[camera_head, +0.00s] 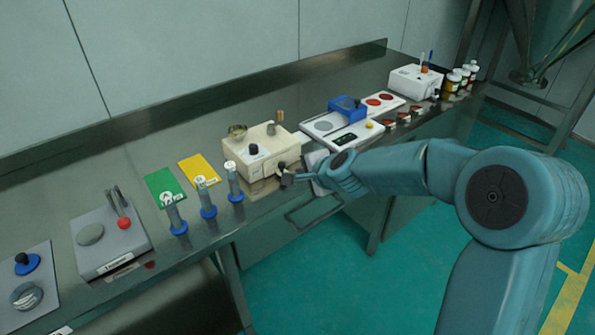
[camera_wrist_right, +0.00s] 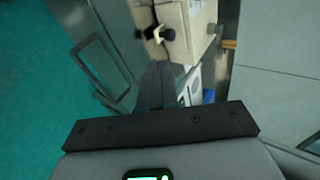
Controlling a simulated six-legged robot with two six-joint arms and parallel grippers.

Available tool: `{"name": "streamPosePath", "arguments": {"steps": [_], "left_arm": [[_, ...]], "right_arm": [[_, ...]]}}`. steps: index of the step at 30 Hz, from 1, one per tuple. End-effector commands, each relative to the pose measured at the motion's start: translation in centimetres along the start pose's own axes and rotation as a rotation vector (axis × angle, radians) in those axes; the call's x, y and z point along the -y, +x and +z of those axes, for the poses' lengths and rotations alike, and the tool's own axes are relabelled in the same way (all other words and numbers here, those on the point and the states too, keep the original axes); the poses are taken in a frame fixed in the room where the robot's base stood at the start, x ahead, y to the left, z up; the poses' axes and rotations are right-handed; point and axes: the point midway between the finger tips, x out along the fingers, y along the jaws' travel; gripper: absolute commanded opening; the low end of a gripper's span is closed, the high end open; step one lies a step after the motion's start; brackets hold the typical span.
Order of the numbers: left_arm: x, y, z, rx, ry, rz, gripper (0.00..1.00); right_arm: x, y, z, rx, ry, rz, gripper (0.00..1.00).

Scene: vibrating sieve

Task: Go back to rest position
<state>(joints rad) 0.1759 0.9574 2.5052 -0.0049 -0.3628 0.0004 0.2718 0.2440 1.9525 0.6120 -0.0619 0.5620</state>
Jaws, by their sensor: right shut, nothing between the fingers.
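My right arm comes in from the right in the head view. Its gripper (camera_head: 297,177) is at the front of a cream box-shaped machine (camera_head: 247,157) with dark knobs, close to the knob on its right front side. I cannot tell whether it touches that knob. In the right wrist view the shut fingers (camera_wrist_right: 158,82) point towards the same cream machine (camera_wrist_right: 188,30) and its black knob (camera_wrist_right: 166,33). Nothing shows between the fingers. My left gripper is in neither view.
The dark metal bench (camera_head: 130,155) holds several blue-based cylinders, a green card (camera_head: 165,186), a yellow card (camera_head: 199,170) and a grey device with a red knob (camera_head: 110,240). A blue block (camera_head: 347,107) and bottles stand to the right. A metal handle frame (camera_head: 315,212) juts from the front. The green floor is open.

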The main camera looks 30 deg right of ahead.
Motion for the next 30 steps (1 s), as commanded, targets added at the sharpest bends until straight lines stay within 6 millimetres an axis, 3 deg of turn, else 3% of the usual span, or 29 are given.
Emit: {"name": "streamPosePath", "arguments": {"steps": [3,7,14,17,20,24,27,30], "left_arm": [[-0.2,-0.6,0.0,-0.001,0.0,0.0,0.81],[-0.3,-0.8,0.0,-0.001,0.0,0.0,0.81],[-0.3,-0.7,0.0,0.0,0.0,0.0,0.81],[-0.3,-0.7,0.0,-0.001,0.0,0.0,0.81],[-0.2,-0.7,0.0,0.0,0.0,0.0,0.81],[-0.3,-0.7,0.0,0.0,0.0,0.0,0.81],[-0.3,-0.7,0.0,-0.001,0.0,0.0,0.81],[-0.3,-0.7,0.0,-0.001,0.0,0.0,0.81]], "right_arm": [[0.2,-2.0,-0.1,-0.001,0.0,0.0,0.0],[0.1,-3.0,-0.1,0.0,0.0,0.001,0.0],[-0.1,-3.3,0.2,0.002,-0.001,0.001,0.0],[-1.6,-2.0,1.3,0.026,-0.008,0.039,0.0],[-6.0,0.6,4.0,0.082,-0.026,0.142,0.0],[-16.0,3.5,9.4,0.199,-0.133,0.35,0.0],[-23.7,3.6,12.9,0.302,-0.277,0.485,0.0],[-31.3,2.1,16.2,0.436,-0.462,0.596,0.0]]}}
